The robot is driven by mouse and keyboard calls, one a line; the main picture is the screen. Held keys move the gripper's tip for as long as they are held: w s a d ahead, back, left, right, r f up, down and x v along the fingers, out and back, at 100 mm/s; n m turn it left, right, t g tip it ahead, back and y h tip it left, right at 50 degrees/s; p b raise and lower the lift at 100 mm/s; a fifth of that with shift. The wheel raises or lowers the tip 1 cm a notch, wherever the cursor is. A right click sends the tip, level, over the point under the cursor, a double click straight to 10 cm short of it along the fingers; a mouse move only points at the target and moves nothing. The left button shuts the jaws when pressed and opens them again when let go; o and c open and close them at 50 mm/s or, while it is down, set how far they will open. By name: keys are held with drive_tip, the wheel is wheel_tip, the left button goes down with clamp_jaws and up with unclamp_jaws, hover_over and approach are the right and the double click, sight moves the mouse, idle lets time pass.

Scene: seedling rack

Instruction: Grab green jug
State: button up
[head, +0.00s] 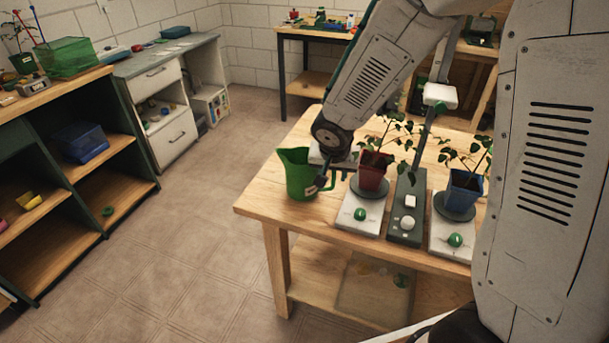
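The green jug (299,173) stands upright on the near left corner of the wooden table (262,208). Its handle faces right, and part of it is hidden behind my gripper. My gripper (325,180) is at the jug's right side, with its dark finger parts overlapping the handle in the picture. I cannot tell whether the fingers touch the handle or are closed on it.
A red pot (373,171) with a seedling stands close to the right of my gripper, on a white scale (362,217). A dark control box (406,228) and a blue pot (465,192) with a seedling are farther right. Open floor lies left of the table.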

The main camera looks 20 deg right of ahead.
drive_tip(key=shift+x, duration=1.55)
drive_tip(key=shift+c, duration=0.3)
clamp_jaws()
drive_tip(key=shift+r, duration=0.2)
